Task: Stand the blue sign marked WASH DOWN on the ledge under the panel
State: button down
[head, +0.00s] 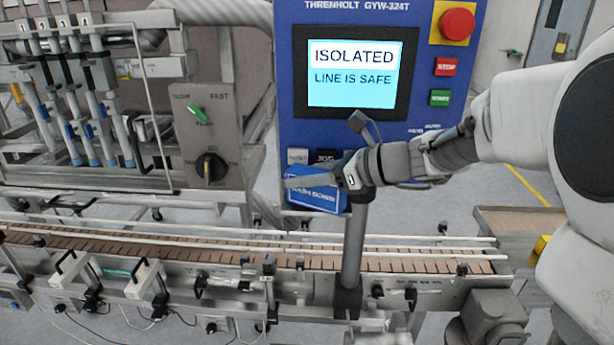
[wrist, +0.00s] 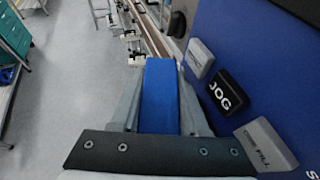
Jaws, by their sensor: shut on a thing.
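The blue sign (head: 318,194) with white WASH DOWN lettering is at the lower part of the blue control panel (head: 290,130), just below its row of buttons. My gripper (head: 325,180) reaches in from the right and is shut on the sign. In the wrist view the sign's blue edge (wrist: 160,95) lies between my two fingers, close beside the panel face (wrist: 240,60). The sign looks slightly tilted in the head view. The ledge under the panel is mostly hidden behind the sign and gripper, so I cannot tell whether the sign touches it.
The panel screen (head: 352,75) reads ISOLATED, LINE IS SAFE. A red emergency button (head: 457,24) is at its upper right. The JOG button (wrist: 228,92) is close to my gripper. A conveyor (head: 200,255) runs below, and a grey post (head: 354,240) stands in front of the panel.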

jog(key=shift+f, duration=0.6)
jog(key=shift+f, duration=0.1)
jog(key=shift+c, duration=2)
grip_release()
